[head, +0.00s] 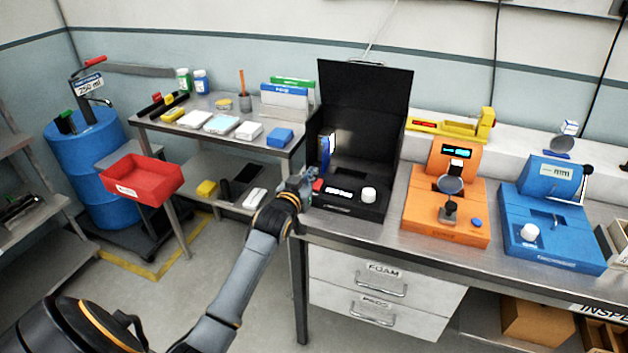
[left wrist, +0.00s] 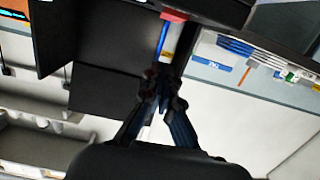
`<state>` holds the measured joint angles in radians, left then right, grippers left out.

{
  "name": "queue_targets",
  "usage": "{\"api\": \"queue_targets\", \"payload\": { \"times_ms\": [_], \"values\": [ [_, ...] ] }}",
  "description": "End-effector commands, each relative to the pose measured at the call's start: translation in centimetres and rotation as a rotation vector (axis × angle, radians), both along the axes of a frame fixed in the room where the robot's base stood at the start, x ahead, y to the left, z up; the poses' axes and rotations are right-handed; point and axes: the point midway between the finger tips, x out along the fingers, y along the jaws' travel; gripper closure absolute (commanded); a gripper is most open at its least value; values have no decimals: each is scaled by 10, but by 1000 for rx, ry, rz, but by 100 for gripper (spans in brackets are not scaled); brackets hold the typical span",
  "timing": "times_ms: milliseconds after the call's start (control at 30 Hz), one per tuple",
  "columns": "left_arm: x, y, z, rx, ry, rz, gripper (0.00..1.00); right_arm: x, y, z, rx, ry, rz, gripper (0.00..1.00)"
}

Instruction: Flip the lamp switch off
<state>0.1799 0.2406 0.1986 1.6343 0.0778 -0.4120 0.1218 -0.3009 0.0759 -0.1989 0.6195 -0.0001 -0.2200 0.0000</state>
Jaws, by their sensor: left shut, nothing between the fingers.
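A black box (head: 345,205) with its lid (head: 365,95) raised stands on the left end of the metal bench. A small red part (head: 318,186), possibly the switch, is at its front left corner; it also shows in the left wrist view (left wrist: 172,15). A bright patch (head: 329,141) and an upright blue strip (head: 324,163) show inside the box on the left. My left gripper (head: 308,177) is shut and empty beside the box's left side, close to the red part. I cannot tell whether it touches. In the left wrist view its fingertips (left wrist: 160,75) are together. My right gripper is not in view.
The box has a white knob (head: 369,194) and a lit display (head: 339,191). An orange device (head: 445,210) and a blue device (head: 552,230) stand to its right. A side table (head: 185,140) with several small items is left, with a red bin (head: 142,180) beside it.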

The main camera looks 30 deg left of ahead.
Motion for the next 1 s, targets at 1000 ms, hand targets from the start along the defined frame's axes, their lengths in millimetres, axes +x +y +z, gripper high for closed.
{"api": "queue_targets", "payload": {
  "times_ms": [1000],
  "values": [
    [28, 7, -40, -5, 19, 0, 100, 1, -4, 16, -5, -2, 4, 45]
  ]
}}
